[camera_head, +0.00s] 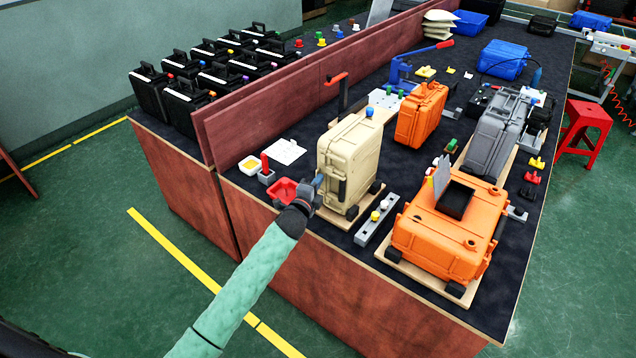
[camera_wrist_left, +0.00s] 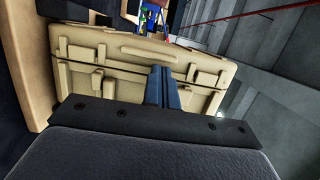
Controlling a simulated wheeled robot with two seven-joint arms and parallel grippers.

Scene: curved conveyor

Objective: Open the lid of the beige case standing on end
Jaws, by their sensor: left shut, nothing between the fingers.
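The beige case (camera_head: 348,158) stands on end on a wooden board near the front edge of the table, with its lid shut. It also fills the upper part of the left wrist view (camera_wrist_left: 140,60), where its seam, latches and handle show. My left gripper (camera_head: 318,180) is at the case's left side, at about mid-height. Its blue fingers are shut with nothing between them. In the left wrist view the fingers (camera_wrist_left: 163,86) overlap the case near its seam; I cannot tell whether they touch it. My right gripper is not in view.
A red tray (camera_head: 283,191) lies left of the case. A grey strip with knobs (camera_head: 376,220) and an orange case (camera_head: 440,240) are to its right. Another orange case (camera_head: 421,114) and a grey case (camera_head: 492,135) stand behind. A low reddish partition (camera_head: 270,108) runs along the left.

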